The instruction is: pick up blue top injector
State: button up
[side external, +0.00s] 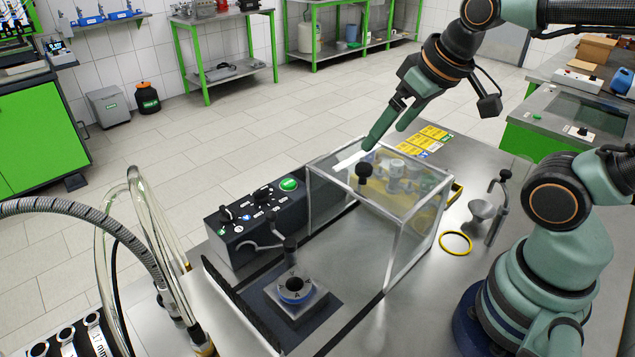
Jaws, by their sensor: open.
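My gripper (386,136) is open and empty, with its two green fingers apart. It is above the far edge of the clear cover (395,262), close to the black knob (363,170) on it. I cannot make out a blue top injector for certain. Several pale grey parts stand by a yellow piece behind the clear panels, too blurred to name. A blue ring (297,291) shows in the metal holder (297,305) at the front of the bench, under a dark clamp handle (290,250). I cannot tell if it belongs to an injector.
A dark control box (255,225) with a green button stands left of the cover. A yellow ring (456,243), a grey funnel (482,209) and a black-handled tool (500,195) are at the right. Yellow labels (424,140) lie behind. Clear hoses (150,225) rise at the left.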

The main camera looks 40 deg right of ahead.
jog(key=c, duration=0.7)
jog(key=shift+c, duration=0.2)
jog(key=w+d+n+g, duration=0.3)
jog(key=w+d+n, duration=0.3)
jog(key=w, duration=0.1)
jog(key=w+d+f+n+g, duration=0.1)
jog(key=w+d+f+n, duration=0.1)
jog(key=f, duration=0.1)
jog(key=w+d+f+n, duration=0.2)
jog(key=d+f+n, duration=0.1)
jog(key=f, duration=0.1)
jog(key=w+d+f+n+g, duration=0.1)
jog(key=d+f+n, duration=0.1)
jog(key=d+f, duration=0.1)
jog(key=shift+w+f+n+g, duration=0.3)
jog(key=shift+w, duration=0.1)
jog(key=shift+w+f, duration=0.15)
jog(key=shift+f, duration=1.25)
jog(key=shift+w+f, duration=0.1)
jog(key=shift+f, duration=1.25)
